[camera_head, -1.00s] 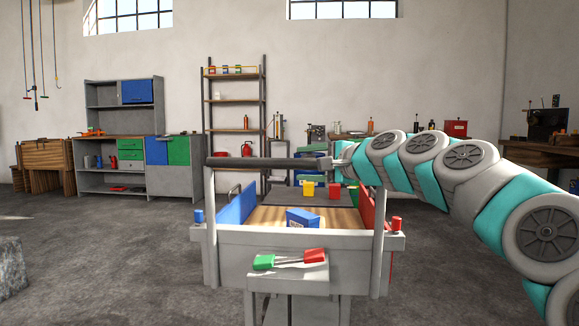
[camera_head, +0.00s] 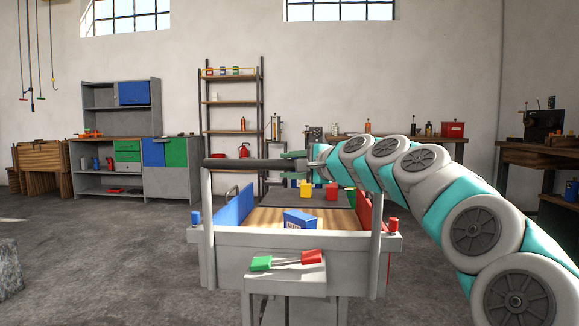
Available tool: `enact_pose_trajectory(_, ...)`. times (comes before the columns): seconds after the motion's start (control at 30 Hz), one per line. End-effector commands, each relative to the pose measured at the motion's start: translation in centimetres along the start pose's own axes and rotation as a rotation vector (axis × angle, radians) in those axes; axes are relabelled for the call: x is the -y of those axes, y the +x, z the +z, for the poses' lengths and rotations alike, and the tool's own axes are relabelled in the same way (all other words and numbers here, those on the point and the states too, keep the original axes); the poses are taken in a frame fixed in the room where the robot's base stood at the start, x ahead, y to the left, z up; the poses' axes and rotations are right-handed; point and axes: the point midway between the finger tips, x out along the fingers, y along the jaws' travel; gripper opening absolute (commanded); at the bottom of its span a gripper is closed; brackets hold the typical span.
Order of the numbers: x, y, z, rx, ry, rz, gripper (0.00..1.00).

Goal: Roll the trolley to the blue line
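The trolley (camera_head: 340,241) stands right in front of me, with a grey frame, a blue left side, a red right side and a wooden deck. Its dark handle bar (camera_head: 240,163) runs across between two grey posts. My gripper (camera_head: 293,157) is at the right half of this bar, with a finger showing along its top edge. The picture is too small to tell whether the fingers are closed around the bar. A blue box (camera_head: 300,219), a yellow block (camera_head: 306,188) and a red block (camera_head: 331,191) ride on the trolley. No blue line shows on the visible floor.
A grey cabinet (camera_head: 170,185), shelf rack (camera_head: 234,110) and workbenches line the back wall. A wooden bench (camera_head: 538,160) stands at right. A grey block (camera_head: 9,268) is at left. The floor left of the trolley is clear.

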Motion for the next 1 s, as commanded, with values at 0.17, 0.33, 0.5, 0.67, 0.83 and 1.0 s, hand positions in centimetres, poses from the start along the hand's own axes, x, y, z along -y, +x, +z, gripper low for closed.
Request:
enact_pose_trajectory(0.17,-0.01,0.0,-0.01,0.0,0.0,0.0,0.23)
enact_pose_trajectory(0.33,-0.02,-0.01,-0.01,0.0,0.0,0.0,0.04)
enact_pose_trajectory(0.5,-0.05,0.01,0.0,0.0,0.0,0.001,0.0)
enact_pose_trajectory(0.67,-0.06,0.01,0.0,0.0,0.0,0.001,0.0)
enact_pose_trajectory(0.83,-0.07,0.01,0.0,0.0,0.0,0.001,0.0)
enact_pose_trajectory(1.0,-0.09,0.02,0.0,0.0,0.0,0.002,0.0)
